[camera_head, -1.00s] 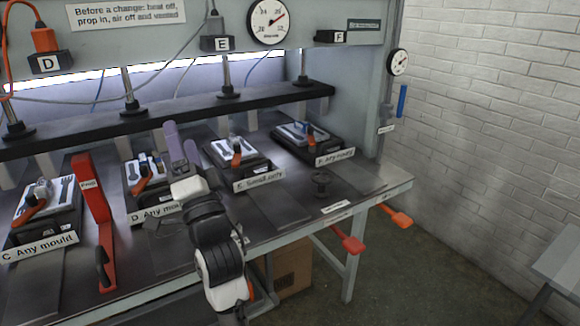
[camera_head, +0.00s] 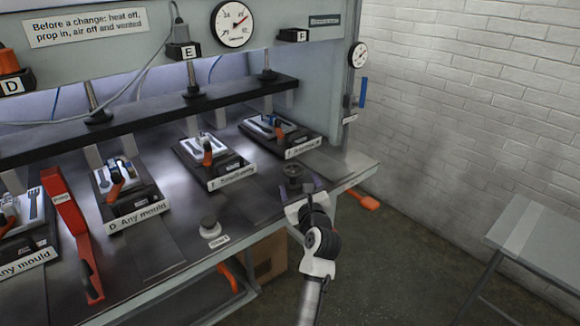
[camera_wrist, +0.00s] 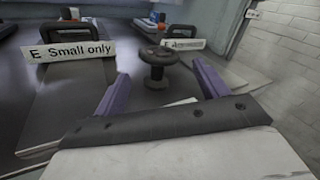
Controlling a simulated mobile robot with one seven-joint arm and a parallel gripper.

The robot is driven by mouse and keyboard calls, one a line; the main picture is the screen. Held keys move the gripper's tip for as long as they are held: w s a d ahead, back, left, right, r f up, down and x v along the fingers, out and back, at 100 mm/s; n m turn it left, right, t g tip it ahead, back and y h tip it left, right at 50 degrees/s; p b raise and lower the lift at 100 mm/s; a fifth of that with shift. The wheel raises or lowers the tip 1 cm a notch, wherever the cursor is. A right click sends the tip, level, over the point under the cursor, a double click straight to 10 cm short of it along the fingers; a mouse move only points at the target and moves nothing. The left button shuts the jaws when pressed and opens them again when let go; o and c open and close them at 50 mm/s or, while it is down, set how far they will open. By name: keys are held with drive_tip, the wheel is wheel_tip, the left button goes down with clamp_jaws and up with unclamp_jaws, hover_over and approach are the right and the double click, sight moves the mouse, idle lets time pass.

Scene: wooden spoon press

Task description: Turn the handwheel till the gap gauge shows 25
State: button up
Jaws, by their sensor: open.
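The handwheel (camera_head: 293,172) is a small black wheel on a short stem at the right front of the bench. It also shows in the wrist view (camera_wrist: 158,60), ahead of my gripper. My gripper (camera_wrist: 160,72) is open, with its two purple fingers apart and the handwheel showing beyond and between them; contact cannot be told. A large round dial (camera_head: 233,24) is on the upper panel, and a smaller dial (camera_head: 358,55) is at the right post. Their captions and exact readings are too small to read.
The Small only mould station (camera_head: 222,160) and another station (camera_head: 280,130) stand behind the handwheel. A dark knob (camera_head: 209,227) sits on the front bench edge to the left. An orange handle (camera_head: 362,200) juts out below the bench. A grey table (camera_head: 530,235) stands at right.

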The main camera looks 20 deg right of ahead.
sight(294, 172)
drive_tip(key=w, duration=0.6)
drive_tip(key=w+d+p, duration=0.1)
drive_tip(key=w, duration=0.2)
drive_tip(key=shift+w, duration=0.25)
drive_tip(key=c, duration=0.8)
drive_tip(key=shift+r, duration=0.1)
drive_tip(key=shift+c, duration=0.2)
